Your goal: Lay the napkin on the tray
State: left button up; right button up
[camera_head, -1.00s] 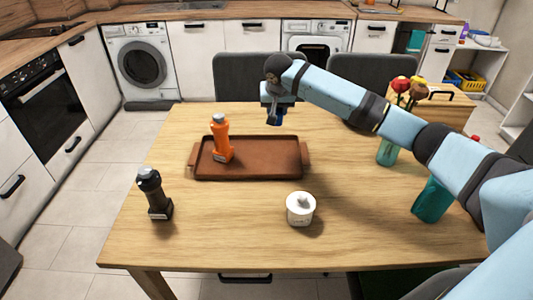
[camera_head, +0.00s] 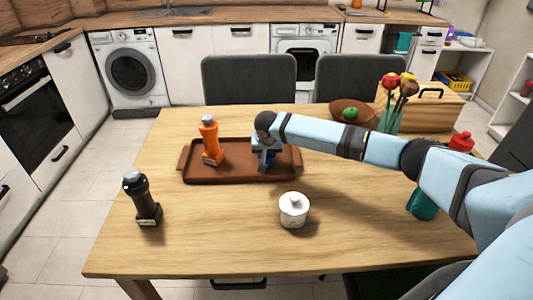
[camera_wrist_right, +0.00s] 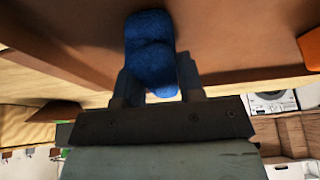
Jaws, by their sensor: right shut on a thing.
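The brown tray (camera_head: 225,175) lies on the wooden table, with an orange bottle (camera_head: 210,142) standing on its left part. My right gripper (camera_head: 264,164) is over the right part of the tray. It is shut on the blue napkin (camera_wrist_right: 150,48), which shows bunched between the fingers (camera_wrist_right: 158,90) in the right wrist view. In the head view only a small dark blue bit of the napkin shows below the gripper. I cannot tell whether the napkin touches the tray. My left gripper is not in view.
A dark bottle (camera_head: 143,200) stands at the table's front left and a white lidded pot (camera_head: 293,210) in front of the tray. A bowl with a green fruit (camera_head: 350,113), a flower vase (camera_head: 391,118) and a teal bottle (camera_head: 422,205) are to the right, near my arm.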

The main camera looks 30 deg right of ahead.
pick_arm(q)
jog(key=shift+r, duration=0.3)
pick_arm(e)
jog(key=o, duration=0.9)
jog(key=shift+r, duration=0.1)
jog(key=p+v, duration=0.2)
jog(key=v, duration=0.8)
jog(key=shift+s+r, duration=0.1)
jog(key=shift+r, duration=0.2)
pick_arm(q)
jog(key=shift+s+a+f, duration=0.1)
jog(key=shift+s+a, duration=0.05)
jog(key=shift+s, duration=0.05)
pick_arm(e)
jog(key=shift+s+a+r, duration=0.2)
jog(key=shift+s+r, duration=0.1)
jog(key=shift+r, duration=0.35)
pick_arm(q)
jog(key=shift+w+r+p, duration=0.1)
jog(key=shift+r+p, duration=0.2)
